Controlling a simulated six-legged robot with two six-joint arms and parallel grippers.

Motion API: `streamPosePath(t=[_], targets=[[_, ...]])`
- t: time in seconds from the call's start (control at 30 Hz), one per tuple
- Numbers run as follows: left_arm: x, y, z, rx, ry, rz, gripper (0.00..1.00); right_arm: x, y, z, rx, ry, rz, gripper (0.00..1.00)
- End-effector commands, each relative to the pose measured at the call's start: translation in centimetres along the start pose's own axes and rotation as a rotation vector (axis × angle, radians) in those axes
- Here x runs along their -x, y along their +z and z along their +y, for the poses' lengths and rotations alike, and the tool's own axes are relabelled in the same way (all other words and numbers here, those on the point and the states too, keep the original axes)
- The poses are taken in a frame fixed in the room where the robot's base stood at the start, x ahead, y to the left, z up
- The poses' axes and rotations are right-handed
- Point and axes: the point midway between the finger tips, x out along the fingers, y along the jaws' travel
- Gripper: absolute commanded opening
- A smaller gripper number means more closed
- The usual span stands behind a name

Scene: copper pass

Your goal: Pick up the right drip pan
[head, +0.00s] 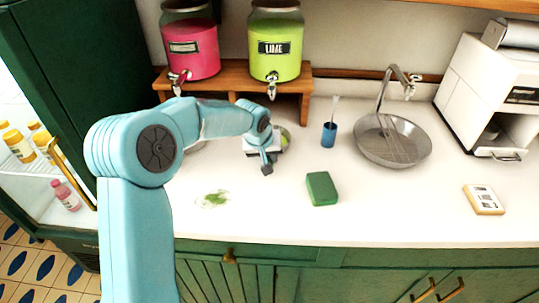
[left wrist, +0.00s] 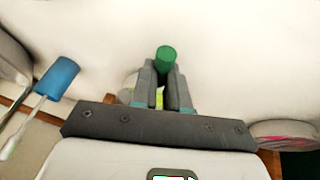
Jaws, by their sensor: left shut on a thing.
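The right drip pan (head: 286,138) is under the lime dispenser's tap, mostly hidden behind my left gripper. Its rim and some lime green show at the right of my wrist. In the left wrist view a pale and lime part of the pan (left wrist: 128,95) shows beside the fingers. My left gripper (head: 266,167) points down at the pan's front, and its fingers (left wrist: 166,82) are closed around a green round-ended piece (left wrist: 166,58), which looks like the pan's handle. The fingers hide where it joins the pan. My right gripper is not in view.
The left drip pan (left wrist: 284,134) has pink in it. A blue cup (head: 329,134) with a brush stands left of the sink (head: 393,141). A green sponge (head: 322,188) and a green smear (head: 215,198) lie on the white counter. The wooden dispenser stand (head: 230,82) is close behind my gripper.

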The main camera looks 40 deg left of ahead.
Motion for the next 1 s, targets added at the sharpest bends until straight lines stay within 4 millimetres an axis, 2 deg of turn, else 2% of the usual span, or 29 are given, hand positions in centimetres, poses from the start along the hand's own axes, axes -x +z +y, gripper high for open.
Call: streamPosePath(t=[0.6,1.0], targets=[[5.8,-2.5,1.3,0.000,0.002,0.005,0.00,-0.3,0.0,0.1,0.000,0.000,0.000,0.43],[8.2,-3.5,1.8,-0.001,0.001,0.003,0.00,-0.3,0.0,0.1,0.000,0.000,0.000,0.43]])
